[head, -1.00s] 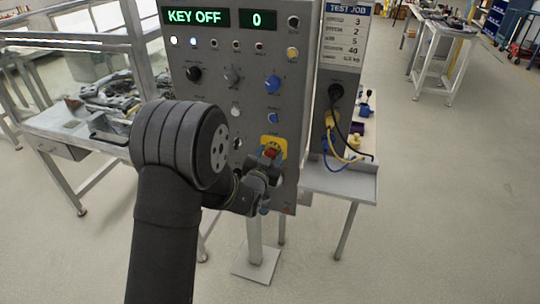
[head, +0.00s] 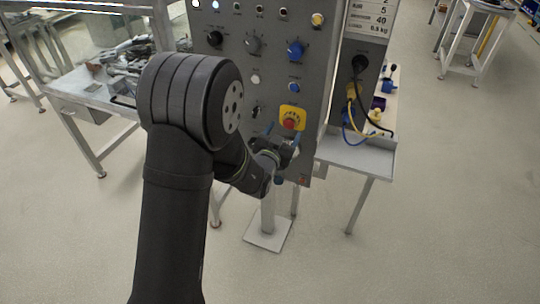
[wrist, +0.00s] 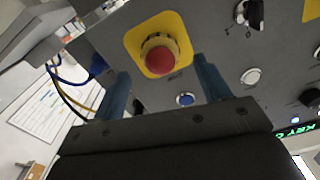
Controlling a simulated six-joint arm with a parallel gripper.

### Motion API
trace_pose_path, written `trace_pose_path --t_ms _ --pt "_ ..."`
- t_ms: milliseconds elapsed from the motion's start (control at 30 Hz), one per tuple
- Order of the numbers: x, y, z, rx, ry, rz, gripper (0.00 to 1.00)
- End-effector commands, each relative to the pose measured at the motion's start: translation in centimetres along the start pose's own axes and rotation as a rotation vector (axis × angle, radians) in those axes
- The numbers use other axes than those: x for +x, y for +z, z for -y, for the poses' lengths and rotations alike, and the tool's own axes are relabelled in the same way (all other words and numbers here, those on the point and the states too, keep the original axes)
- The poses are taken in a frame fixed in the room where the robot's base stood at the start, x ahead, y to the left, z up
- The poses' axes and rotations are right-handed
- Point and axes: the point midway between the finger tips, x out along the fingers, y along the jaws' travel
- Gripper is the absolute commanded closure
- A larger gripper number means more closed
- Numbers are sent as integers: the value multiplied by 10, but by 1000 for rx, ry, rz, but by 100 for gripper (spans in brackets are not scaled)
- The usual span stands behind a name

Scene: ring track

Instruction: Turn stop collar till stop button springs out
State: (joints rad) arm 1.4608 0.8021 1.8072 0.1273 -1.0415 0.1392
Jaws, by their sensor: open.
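The red stop button (head: 289,124) sits on a yellow square plate (head: 293,112) low on the grey control panel. In the wrist view the red button (wrist: 162,60) is round, with a yellowish collar (wrist: 150,42) around its base. My gripper (head: 283,140) is just below and in front of the button in the head view. In the wrist view my gripper (wrist: 160,70) is open, its two blue fingers on either side of the button's line, apart from the collar and holding nothing. Whether the button is pressed in or out I cannot tell.
Knobs such as a blue one (head: 295,50), small buttons and lamps cover the panel (head: 260,78) above. A side shelf (head: 355,155) with yellow and blue cables (head: 352,105) stands to the right. A bench with metal parts (head: 115,70) is at left. Floor in front is clear.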

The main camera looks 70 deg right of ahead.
Motion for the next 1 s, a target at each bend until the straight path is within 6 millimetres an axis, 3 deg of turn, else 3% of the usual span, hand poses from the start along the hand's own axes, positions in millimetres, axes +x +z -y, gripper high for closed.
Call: trace_pose_path --t_ms 300,500,700,1000 --pt "-77 0 0 0 0 2 30" --pt "-112 0 0 0 -1 1 30" --pt "-128 0 0 1 0 0 30" --pt "-129 0 0 1 0 0 30"
